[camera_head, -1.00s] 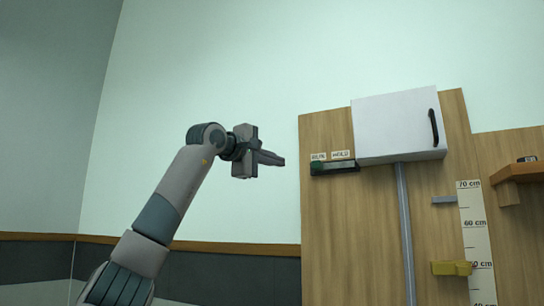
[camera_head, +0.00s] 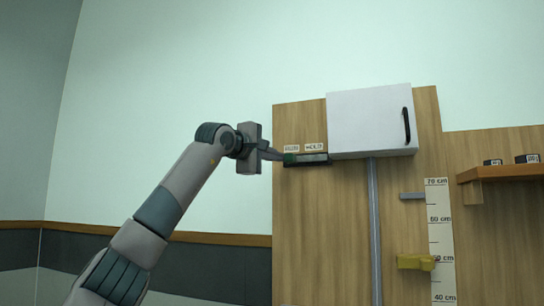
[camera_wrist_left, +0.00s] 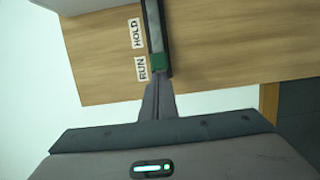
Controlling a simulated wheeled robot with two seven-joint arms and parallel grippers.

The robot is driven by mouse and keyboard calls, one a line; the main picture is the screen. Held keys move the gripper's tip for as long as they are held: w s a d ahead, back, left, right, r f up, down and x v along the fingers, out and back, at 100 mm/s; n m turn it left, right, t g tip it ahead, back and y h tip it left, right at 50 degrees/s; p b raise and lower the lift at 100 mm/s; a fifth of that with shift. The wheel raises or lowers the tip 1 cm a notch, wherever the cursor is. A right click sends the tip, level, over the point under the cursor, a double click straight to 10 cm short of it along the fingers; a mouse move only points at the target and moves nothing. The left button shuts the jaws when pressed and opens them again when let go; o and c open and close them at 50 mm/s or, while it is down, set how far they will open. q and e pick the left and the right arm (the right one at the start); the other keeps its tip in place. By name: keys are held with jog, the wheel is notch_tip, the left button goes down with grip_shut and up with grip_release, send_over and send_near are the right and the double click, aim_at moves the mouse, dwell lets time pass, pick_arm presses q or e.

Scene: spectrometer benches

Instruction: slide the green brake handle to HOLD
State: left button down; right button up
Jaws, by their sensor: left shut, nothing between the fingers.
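The green brake handle (camera_head: 289,158) sits at the RUN end of a dark slide track (camera_head: 314,159) on the wooden board. The RUN label (camera_head: 291,148) and the HOLD label (camera_head: 314,147) are above the track, HOLD to the right. In the left wrist view the green handle (camera_wrist_left: 158,62) is just beyond my fingertips, beside the RUN label (camera_wrist_left: 142,69); the HOLD label (camera_wrist_left: 136,33) is farther up. My left gripper (camera_head: 277,156) is shut and empty, its tips at the handle's left side. I cannot tell whether they touch it. My right gripper is not in view.
A white cabinet (camera_head: 370,120) with a black pull is mounted right of the track. Below it run a grey vertical rail (camera_head: 375,230) and a centimetre scale (camera_head: 439,235) with a yellow block (camera_head: 415,261). A wooden shelf (camera_head: 500,173) is at the right. The wall left of the board is bare.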

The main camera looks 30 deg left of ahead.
aim_at(307, 157)
pick_arm(q)
jog(key=d, duration=0.3)
jog(key=w+d, duration=0.1)
jog(key=d, duration=0.2)
jog(key=shift+w, duration=0.2)
jog(key=shift+d, duration=0.35)
jog(key=shift+a, duration=0.25)
